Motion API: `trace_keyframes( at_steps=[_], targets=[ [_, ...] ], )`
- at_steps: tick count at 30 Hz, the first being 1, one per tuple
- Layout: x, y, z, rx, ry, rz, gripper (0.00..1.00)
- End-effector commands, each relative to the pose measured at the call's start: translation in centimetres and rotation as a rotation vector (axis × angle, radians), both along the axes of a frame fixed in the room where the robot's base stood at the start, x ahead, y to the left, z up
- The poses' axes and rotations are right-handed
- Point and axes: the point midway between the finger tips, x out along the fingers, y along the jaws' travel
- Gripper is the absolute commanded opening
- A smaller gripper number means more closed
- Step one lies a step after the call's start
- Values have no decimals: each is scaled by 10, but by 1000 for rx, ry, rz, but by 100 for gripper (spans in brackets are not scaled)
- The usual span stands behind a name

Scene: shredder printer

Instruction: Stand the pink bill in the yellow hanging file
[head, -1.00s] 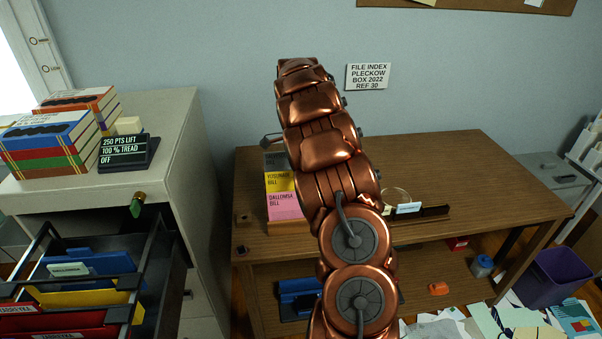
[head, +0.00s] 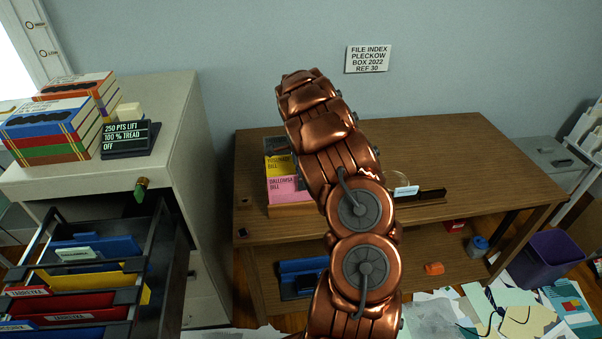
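The pink bill (head: 285,188), labelled as a Dallonsa bill, lies at the front of a small holder on the wooden desk, with a yellow bill (head: 279,167) behind it. The yellow hanging file (head: 92,281) hangs in the open drawer at the lower left, between blue files (head: 95,249) and red files (head: 75,304). My copper arm rises in the middle and bends away over the desk, just right of the bills. My gripper is hidden behind the arm, so its fingers do not show.
The drawer belongs to a pale cabinet (head: 180,135) with books (head: 50,135) and a dark sign (head: 130,140) on top. The wooden desk (head: 470,150) is mostly clear on the right. A purple bin (head: 553,262) and scattered papers (head: 500,310) are on the floor at right.

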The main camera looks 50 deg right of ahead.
Motion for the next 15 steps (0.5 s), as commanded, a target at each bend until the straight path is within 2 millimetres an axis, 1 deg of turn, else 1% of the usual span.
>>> trace_keyframes(
  at_steps=[7, 15],
  targets=[
    [0, 0, -1, 0, 0, 0, 36],
    [0, 0, -1, 1, 1, 0, 8]
  ],
)
